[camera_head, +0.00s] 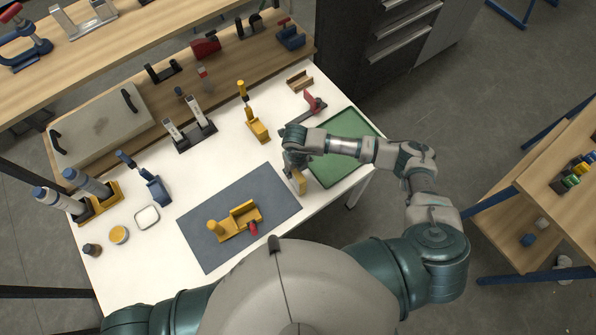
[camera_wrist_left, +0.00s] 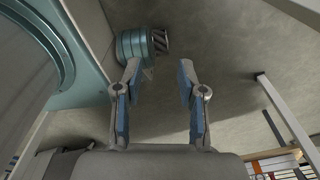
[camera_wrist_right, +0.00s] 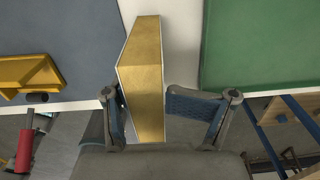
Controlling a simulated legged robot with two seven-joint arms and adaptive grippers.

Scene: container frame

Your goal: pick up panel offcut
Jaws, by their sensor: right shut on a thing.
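The panel offcut (camera_wrist_right: 143,75) is a gold-yellow block with a pale edge. In the head view the panel offcut (camera_head: 300,182) stands at the table's front right, between the grey mat and the green tray. My right gripper (camera_head: 294,166) is over it from above. In the right wrist view the right gripper's fingers (camera_wrist_right: 140,97) have the offcut between them, and I am shut on it. Its lower part is partly hidden by the gripper. My left gripper (camera_wrist_left: 156,75) is open and empty above bare floor in the left wrist view; the head view does not show it.
A grey mat (camera_head: 207,255) carries a yellow fixture (camera_head: 236,222) with a red part. A green tray (camera_head: 330,172) lies at the right under my right forearm. A yellow clamp (camera_head: 256,129) and a red tool (camera_head: 314,103) stand behind. White tabletop is clear between mat and clamps.

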